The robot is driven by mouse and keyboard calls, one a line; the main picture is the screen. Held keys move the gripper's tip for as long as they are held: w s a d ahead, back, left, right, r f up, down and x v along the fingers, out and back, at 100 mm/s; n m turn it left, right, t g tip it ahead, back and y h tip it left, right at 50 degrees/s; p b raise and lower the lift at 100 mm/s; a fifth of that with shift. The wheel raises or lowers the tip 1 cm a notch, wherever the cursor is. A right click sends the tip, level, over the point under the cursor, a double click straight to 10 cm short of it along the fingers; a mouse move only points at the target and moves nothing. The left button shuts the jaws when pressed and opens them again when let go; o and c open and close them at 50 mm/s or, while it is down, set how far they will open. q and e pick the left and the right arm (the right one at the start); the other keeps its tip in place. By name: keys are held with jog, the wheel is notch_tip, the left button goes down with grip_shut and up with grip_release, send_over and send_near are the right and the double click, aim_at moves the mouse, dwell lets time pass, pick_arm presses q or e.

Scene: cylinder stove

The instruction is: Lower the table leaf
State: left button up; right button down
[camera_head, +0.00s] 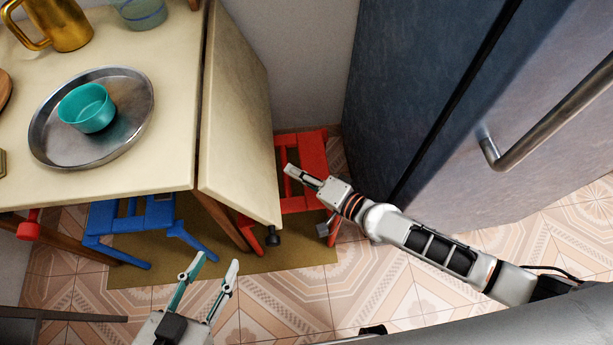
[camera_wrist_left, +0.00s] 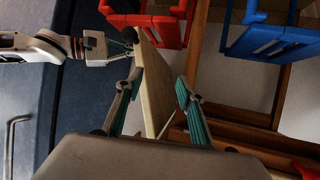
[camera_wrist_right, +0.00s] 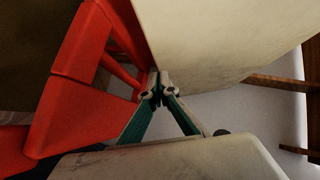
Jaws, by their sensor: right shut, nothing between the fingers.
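The cream table leaf (camera_head: 238,115) slants down from the right edge of the table (camera_head: 165,165) in the head view; its exact angle is hard to tell. My right gripper (camera_head: 291,172) is shut and empty, just right of the leaf's outer edge. In the right wrist view its closed tips (camera_wrist_right: 157,85) show beside the leaf (camera_wrist_right: 215,40); I cannot tell if they touch. My left gripper (camera_head: 217,265) is open and empty, in front of the table's near end. In the left wrist view the leaf (camera_wrist_left: 155,90) shows between and beyond the open fingers (camera_wrist_left: 157,88).
A red stool (camera_head: 312,160) stands behind and below the leaf, close to my right gripper. A blue stool (camera_head: 145,220) is under the table. A grey-blue fridge (camera_head: 430,90) stands right. A tray (camera_head: 50,130) with a teal bowl (camera_head: 87,108) and a brass jug (camera_head: 62,25) stand on the table.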

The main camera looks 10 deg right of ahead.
pick_arm(q)
jog(key=shift+d, duration=0.15)
pick_arm(e)
jog(key=shift+x, duration=1.4)
